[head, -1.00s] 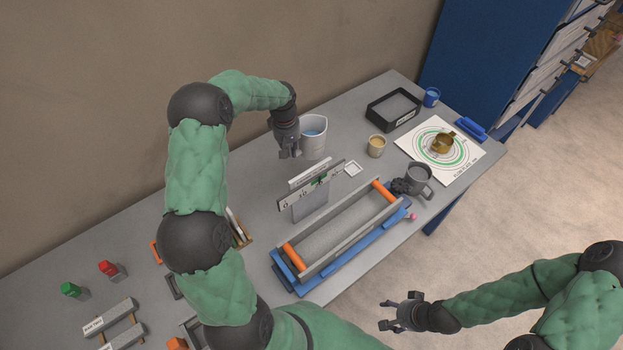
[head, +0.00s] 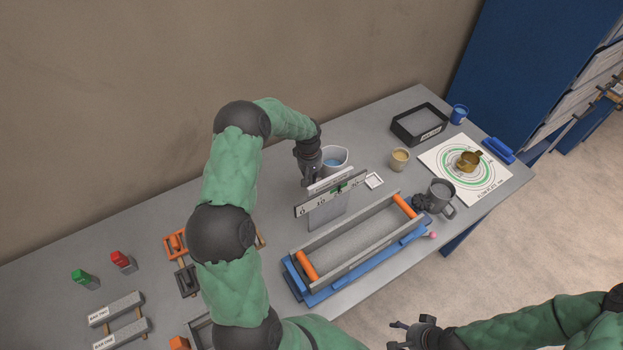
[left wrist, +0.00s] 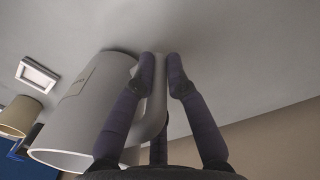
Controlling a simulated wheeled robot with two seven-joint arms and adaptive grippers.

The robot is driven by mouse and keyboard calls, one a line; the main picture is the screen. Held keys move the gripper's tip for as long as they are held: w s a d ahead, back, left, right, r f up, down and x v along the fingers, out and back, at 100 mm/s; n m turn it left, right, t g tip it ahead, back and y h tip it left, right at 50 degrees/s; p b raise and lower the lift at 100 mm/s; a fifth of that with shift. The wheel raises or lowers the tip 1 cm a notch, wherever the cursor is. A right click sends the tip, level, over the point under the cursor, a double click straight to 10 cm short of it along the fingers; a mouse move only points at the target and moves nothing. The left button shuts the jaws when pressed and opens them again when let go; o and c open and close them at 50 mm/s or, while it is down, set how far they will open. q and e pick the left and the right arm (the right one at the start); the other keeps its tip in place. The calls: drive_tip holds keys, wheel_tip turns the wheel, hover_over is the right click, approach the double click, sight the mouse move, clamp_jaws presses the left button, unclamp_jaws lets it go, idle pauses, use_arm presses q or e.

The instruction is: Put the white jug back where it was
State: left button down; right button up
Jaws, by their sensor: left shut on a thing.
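My left gripper (head: 308,180) is at the jug's left side. In the left wrist view its fingers (left wrist: 161,65) are shut on the handle of the jug (left wrist: 85,115). The jug's base is at or very near the grey bench top; I cannot tell whether it touches. My right gripper (head: 396,336) is open and empty, off the bench's front edge.
The scale plate (head: 330,195) stands close in front of the jug. A small white square dish (head: 374,180) and a beige cup (head: 400,159) are to its right. A grey mug (head: 440,194), a black tray (head: 420,124) and a long trough (head: 355,240) stand further off.

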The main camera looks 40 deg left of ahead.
use_arm(q)
drive_tip(key=shift+f, duration=0.45)
drive_tip(key=shift+f, duration=0.15)
drive_tip(key=c, duration=1.2)
unclamp_jaws()
drive_tip(key=shift+c, duration=0.2)
drive_tip(key=r, duration=1.2)
drive_tip(key=shift+s+a+r, duration=0.15)
drive_tip(key=shift+s, duration=0.1)
